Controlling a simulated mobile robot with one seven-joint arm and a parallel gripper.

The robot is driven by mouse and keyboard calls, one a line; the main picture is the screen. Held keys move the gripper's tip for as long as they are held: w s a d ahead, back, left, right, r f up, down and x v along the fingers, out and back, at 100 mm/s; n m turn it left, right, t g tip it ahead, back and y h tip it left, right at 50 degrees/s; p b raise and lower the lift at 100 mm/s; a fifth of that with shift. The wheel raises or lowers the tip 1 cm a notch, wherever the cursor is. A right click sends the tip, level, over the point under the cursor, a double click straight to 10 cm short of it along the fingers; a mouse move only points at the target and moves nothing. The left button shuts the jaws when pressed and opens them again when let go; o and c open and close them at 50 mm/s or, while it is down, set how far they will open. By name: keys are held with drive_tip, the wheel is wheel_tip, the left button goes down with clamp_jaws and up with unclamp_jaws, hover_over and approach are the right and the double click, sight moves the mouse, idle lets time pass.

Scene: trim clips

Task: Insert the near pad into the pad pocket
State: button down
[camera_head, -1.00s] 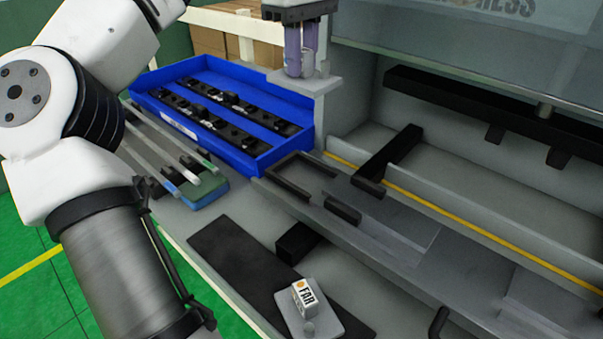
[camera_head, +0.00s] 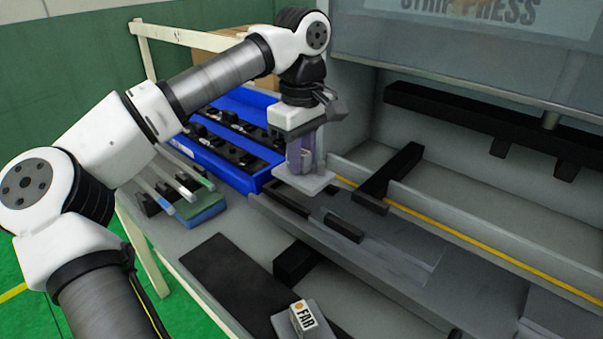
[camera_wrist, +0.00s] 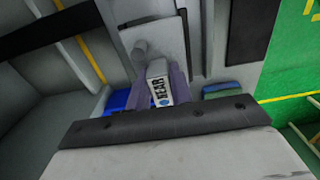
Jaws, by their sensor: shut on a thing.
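The near pad (camera_head: 303,183) is a light grey plate with a white block marked NEAR, which shows in the wrist view (camera_wrist: 159,88). My gripper (camera_head: 306,163) is shut on that block from above, its purple fingers on either side; they also show in the wrist view (camera_wrist: 161,82). The plate looks about level. In the head view it covers part of the dark-edged recess on the grey rail, apparently the pad pocket, whose black front bar (camera_head: 343,228) stays visible. I cannot tell whether the plate touches the rail.
The far pad (camera_head: 312,326), with a block marked FAR, lies on a black mat (camera_head: 232,277) at the front. A blue tray (camera_head: 222,167) of black clips stands left of the gripper. A blue-green block (camera_head: 203,209) sits nearby. A black bar (camera_head: 390,174) lies just right of the pad.

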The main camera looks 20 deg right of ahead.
drive_tip(key=shift+f, duration=2)
drive_tip(key=shift+f, duration=0.1)
drive_tip(key=shift+f, duration=0.1)
drive_tip(key=c, duration=1.3)
unclamp_jaws()
drive_tip(key=shift+o, duration=0.2)
wheel_tip(320, 180, up, 12)
drive_tip(key=shift+r, duration=0.25)
